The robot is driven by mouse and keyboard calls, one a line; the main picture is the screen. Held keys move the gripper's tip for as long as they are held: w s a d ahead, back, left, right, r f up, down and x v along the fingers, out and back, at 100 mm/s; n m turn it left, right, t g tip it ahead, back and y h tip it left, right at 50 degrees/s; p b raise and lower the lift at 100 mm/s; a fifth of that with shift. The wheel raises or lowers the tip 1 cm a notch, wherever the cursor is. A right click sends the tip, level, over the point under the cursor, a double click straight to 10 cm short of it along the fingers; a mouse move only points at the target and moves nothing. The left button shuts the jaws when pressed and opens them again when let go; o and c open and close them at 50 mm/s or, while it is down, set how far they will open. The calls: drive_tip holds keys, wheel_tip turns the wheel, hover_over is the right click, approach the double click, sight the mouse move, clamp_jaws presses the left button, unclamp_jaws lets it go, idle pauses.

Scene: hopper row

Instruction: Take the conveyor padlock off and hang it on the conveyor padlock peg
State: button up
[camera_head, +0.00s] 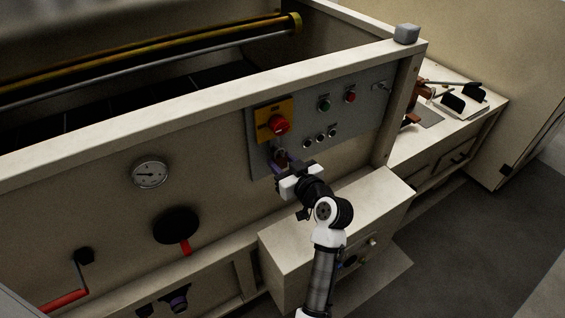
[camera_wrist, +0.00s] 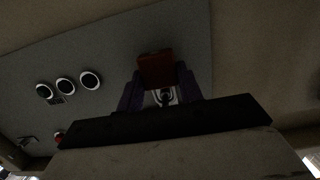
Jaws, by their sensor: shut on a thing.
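My gripper (camera_head: 279,162) is shut on the red padlock, just below the yellow isolator plate (camera_head: 262,122) with its red rotary knob (camera_head: 278,125). In the wrist view the padlock's dark red body (camera_wrist: 157,68) sits between the purple fingertips (camera_wrist: 160,90), and its metal shackle (camera_wrist: 165,97) shows between them. I cannot tell whether the shackle is still through the isolator. A small metal peg (camera_head: 380,87) sticks out at the right end of the grey panel; it seems to be the padlock peg, and nothing hangs on it.
The grey panel (camera_head: 345,118) also carries a green button (camera_head: 324,104), a red button (camera_head: 350,96) and three small round fittings (camera_head: 320,138) between my gripper and the peg. A cream box (camera_head: 350,215) juts out below. A frame post (camera_head: 402,110) stands right of the panel.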

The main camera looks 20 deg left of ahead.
sight(282, 160)
drive_tip(key=shift+r, duration=0.2)
drive_tip(key=shift+c, duration=0.3)
drive_tip(key=shift+r+p, duration=0.35)
drive_tip(key=shift+r, duration=0.1)
drive_tip(key=shift+s+d, duration=0.15)
drive_tip(key=shift+d, duration=0.1)
drive_tip(key=shift+b+v, duration=0.3)
drive_tip(key=shift+v, duration=0.9)
drive_tip(key=shift+d+f, duration=0.1)
drive_tip(key=shift+f, duration=0.15)
drive_tip(key=shift+v, duration=1.05)
drive_tip(key=shift+s+f, duration=0.1)
